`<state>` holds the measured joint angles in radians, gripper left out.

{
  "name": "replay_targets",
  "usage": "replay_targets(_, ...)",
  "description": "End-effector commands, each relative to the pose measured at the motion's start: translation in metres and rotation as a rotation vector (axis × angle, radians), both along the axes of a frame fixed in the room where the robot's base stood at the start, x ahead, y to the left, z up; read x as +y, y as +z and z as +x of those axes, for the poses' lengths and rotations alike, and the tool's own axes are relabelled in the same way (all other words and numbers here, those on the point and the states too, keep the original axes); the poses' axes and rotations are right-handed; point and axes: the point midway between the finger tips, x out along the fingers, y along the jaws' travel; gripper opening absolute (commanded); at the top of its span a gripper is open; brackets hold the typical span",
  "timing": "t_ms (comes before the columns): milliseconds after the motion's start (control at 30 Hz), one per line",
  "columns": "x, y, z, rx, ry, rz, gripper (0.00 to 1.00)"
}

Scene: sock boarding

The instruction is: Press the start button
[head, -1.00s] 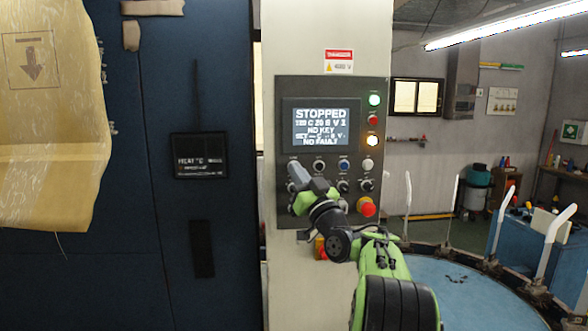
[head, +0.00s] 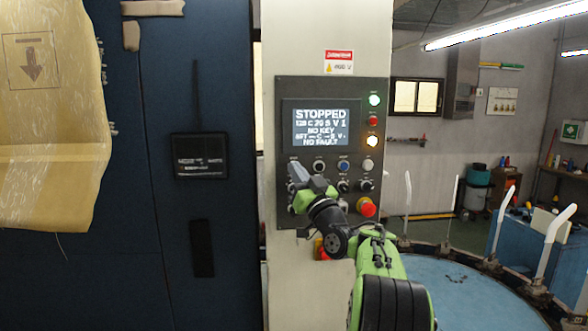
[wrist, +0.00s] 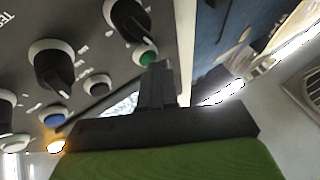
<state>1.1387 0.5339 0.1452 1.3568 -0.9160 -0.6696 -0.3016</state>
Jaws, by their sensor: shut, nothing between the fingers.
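The control panel (head: 284,120) is a dark plate on a pale column, with a lit screen (head: 321,128) reading STOPPED, NO KEY and NO FAULT. A green button (wrist: 147,58) ends a row of black, blue and white buttons in the wrist view; no start label is readable. My gripper (head: 296,174) is shut and empty at the left end of that row in the head view, largely hiding the green button there. In the wrist view my fingertips (wrist: 160,68) overlap the green button's edge; I cannot tell whether they touch it.
Black rotary knobs (wrist: 52,66) stick out close beside my fingers. The blue button (head: 344,166), white button (head: 368,165) and red emergency stop (head: 366,207) are to the right. Green (head: 375,100), red and amber lamps sit beside the screen.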

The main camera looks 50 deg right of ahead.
Motion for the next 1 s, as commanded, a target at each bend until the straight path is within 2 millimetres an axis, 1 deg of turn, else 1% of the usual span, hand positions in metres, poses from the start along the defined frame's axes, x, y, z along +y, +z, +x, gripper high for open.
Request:
replay_targets(567, -0.002, 0.000, 0.003, 0.000, 0.000, -0.001, 0.00)
replay_targets(1000, 0.009, -0.002, -0.010, 0.001, 0.000, -0.001, 0.00)
